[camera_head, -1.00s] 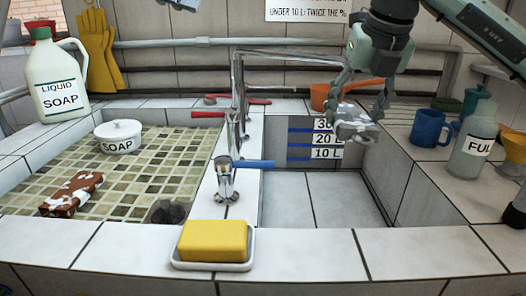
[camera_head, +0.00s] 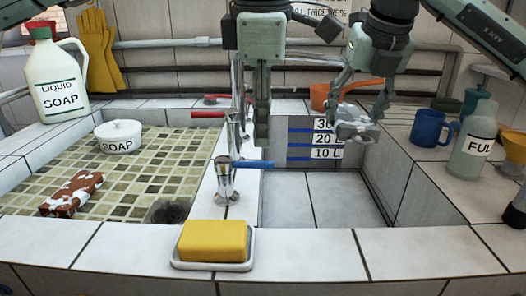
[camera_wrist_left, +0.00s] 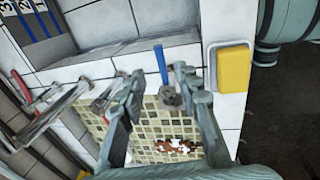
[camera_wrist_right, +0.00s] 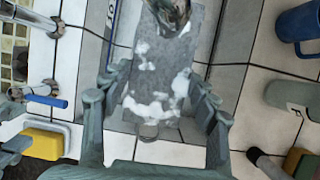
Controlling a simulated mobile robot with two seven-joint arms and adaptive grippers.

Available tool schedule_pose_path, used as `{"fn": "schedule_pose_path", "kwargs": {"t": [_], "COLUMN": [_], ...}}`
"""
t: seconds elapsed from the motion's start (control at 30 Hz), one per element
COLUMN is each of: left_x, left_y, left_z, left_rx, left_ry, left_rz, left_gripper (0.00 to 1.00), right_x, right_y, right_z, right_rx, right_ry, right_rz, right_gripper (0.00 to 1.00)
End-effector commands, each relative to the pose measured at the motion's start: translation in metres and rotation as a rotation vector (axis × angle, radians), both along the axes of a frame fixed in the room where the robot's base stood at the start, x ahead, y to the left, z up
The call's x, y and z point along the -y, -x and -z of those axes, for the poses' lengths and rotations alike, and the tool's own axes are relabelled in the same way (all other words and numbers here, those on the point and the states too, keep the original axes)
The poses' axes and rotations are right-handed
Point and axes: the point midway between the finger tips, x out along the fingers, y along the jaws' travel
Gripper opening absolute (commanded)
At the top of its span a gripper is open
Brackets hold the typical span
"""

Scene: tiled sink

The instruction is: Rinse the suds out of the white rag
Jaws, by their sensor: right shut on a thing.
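The rag (camera_head: 352,130) looks greyish with white suds patches. My right gripper (camera_head: 362,112) is shut on it above the back of the right basin; it also shows between the fingers in the right wrist view (camera_wrist_right: 155,80). My left gripper (camera_head: 262,140) points down beside the tap, near the blue lever (camera_head: 254,164). In the left wrist view its fingers (camera_wrist_left: 158,80) are apart with nothing between them, and the blue lever (camera_wrist_left: 161,64) shows just beyond. The tap's spout is partly hidden by my left gripper. The right basin (camera_head: 315,200) has a bare tiled floor.
A red lever (camera_head: 208,114) is on the tap's left. Yellow soap (camera_head: 213,241) sits on the front ledge. A blue mug (camera_head: 428,128) and bottle (camera_head: 474,145) stand right.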

Motion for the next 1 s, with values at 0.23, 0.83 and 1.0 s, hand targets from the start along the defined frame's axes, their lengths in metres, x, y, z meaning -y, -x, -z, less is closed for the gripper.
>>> {"fn": "schedule_pose_path", "kwargs": {"t": [0.23, 0.83, 1.0], "left_x": [0.0, 0.0, 0.0], "left_y": [-0.009, -0.012, -0.012], "left_z": [0.044, 0.062, 0.062], "left_rx": [-0.001, -0.001, -0.001], "left_ry": [0.001, 0.003, 0.003], "left_rz": [-0.002, -0.001, -0.001], "left_gripper": [0.33, 0.21, 0.0], "right_x": [0.0, 0.0, 0.0], "right_y": [0.0, 0.0, 0.0], "right_z": [0.0, 0.0, 0.0], "right_rx": [0.0, 0.0, 0.0], "right_ry": [0.0, 0.0, 0.0], "right_rz": [0.0, 0.0, 0.0], "right_gripper": [0.31, 0.31, 0.31]}}
